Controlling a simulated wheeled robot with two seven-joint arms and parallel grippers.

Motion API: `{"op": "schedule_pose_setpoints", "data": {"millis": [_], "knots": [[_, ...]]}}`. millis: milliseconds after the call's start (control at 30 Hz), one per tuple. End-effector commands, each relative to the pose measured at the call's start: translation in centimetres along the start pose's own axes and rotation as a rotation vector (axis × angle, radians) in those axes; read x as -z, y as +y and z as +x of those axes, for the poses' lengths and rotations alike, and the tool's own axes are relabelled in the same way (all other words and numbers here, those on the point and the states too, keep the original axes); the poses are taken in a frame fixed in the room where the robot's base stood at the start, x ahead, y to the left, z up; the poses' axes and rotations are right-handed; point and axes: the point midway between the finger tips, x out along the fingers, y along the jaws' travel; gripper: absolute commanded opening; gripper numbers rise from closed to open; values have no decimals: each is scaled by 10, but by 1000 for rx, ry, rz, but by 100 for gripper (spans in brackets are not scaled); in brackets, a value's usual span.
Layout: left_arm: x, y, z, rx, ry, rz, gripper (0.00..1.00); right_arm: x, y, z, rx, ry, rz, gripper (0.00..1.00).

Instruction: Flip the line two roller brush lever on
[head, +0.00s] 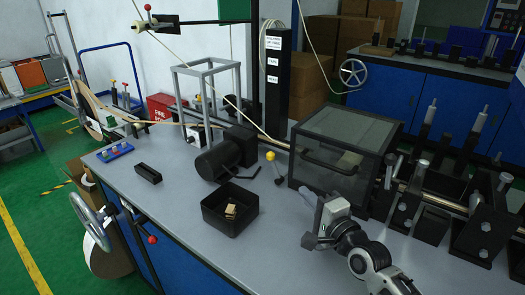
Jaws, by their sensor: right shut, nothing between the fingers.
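A small lever with a yellow ball knob (270,156) stands on the grey bench beside the black motor (220,155). No readable label shows which line or brush it belongs to, and I cannot tell whether it is on or off. My right gripper (311,240) is shut and empty, over the bench in front of the dark clear-sided box (338,160). It is apart from the yellow-knobbed lever, to its right and nearer the front. My left gripper is not in view.
A black open bin (230,221) with small tan pieces stands on the bench left of my right gripper. A small black tray (148,173) and a blue holder (115,151) lie further left. Black roller stands (486,220) crowd the right.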

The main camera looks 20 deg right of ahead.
Motion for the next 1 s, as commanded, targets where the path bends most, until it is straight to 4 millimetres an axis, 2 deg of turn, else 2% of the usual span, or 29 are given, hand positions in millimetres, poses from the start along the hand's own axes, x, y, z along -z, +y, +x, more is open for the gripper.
{"op": "schedule_pose_setpoints", "data": {"millis": [133, 467, 667, 1000], "knots": [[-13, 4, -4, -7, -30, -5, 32, 0, 0, 0, 0, 0, 0, 0], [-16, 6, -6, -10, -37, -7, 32, 0, 0, 6, 1, 0, 0, 0], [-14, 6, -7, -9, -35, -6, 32, 0, -2, 37, 3, 1, -1, 0], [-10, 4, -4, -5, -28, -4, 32, 0, -1, 108, 1, 1, -2, 0]]}}
